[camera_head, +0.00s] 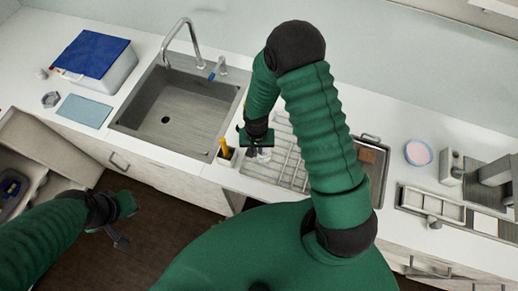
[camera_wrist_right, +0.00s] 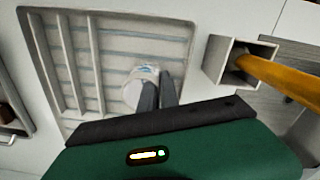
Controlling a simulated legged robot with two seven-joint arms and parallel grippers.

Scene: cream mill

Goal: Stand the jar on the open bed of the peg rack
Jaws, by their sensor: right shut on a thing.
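My right gripper (camera_head: 259,147) is over the left part of the pale peg rack (camera_head: 270,176), beside the sink. It is shut on the jar (camera_head: 265,156), a small whitish, clear-looking vessel. In the right wrist view the jar (camera_wrist_right: 140,88) shows beyond the dark fingers (camera_wrist_right: 158,93), which hide part of it. There it appears over the slatted open bed of the rack (camera_wrist_right: 120,28); pale bars stand on the bed's left side. I cannot tell whether the jar touches the bed. My left gripper (camera_head: 118,232) is low at the left, over the floor; its jaw opening is unclear.
A small square holder (camera_head: 226,157) with a yellow-handled thing stands left of the rack; in the right wrist view the handle (camera_wrist_right: 275,75) leans outward near my gripper. The sink (camera_head: 185,105) lies further left. A tray (camera_head: 372,165) and a pink-topped dish (camera_head: 418,153) are at the right.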

